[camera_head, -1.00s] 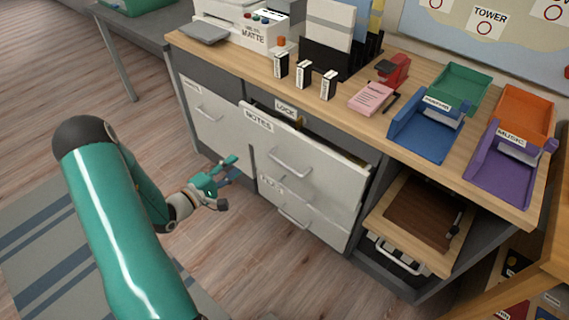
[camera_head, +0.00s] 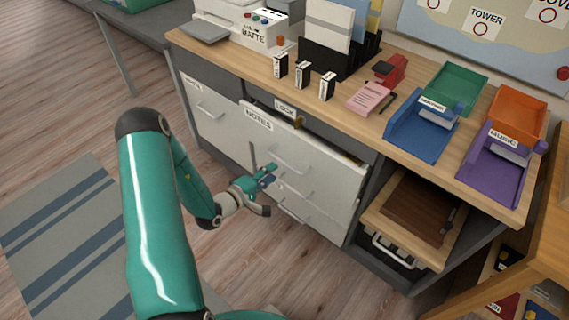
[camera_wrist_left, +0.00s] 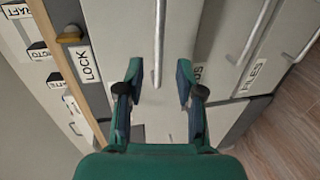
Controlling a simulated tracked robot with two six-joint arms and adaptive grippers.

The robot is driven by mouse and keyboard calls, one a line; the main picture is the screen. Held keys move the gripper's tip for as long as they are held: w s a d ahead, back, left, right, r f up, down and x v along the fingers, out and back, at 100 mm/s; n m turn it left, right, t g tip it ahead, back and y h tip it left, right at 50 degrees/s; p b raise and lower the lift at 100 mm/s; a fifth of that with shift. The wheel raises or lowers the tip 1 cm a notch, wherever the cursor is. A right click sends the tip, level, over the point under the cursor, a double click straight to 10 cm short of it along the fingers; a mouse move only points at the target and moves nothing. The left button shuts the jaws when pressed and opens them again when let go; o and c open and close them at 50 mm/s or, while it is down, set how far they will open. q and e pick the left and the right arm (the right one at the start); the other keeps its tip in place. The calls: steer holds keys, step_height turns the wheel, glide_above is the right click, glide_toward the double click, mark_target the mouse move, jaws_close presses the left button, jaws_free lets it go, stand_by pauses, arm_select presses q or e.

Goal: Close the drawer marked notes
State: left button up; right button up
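The drawer marked notes (camera_head: 328,181) stands pulled out from the cabinet, with a dark gap along its top edge. Its label (camera_head: 258,119) is at the upper left of the white front, and its bar handle (camera_head: 290,160) is near the middle. My left gripper (camera_head: 272,177) is in front of the drawer's lower left part, just below the handle. In the left wrist view my left gripper (camera_wrist_left: 158,86) is open, its fingers apart and pointing at a white front. A bar handle (camera_wrist_left: 158,45) ends between the fingertips there; contact cannot be told. My right gripper is not in view.
A lower drawer with its own handle (camera_head: 292,211) is under the notes drawer. A lock label (camera_head: 285,107) is behind its top edge. Trays, boxes and a printer stand on the wooden top (camera_head: 350,115). A wooden shelf (camera_head: 385,222) juts out at right.

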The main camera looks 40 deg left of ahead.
mark_target(284, 162)
arm_select(q)
steer(key=x, duration=0.7)
steer(key=shift+w, duration=0.15)
jaws_close()
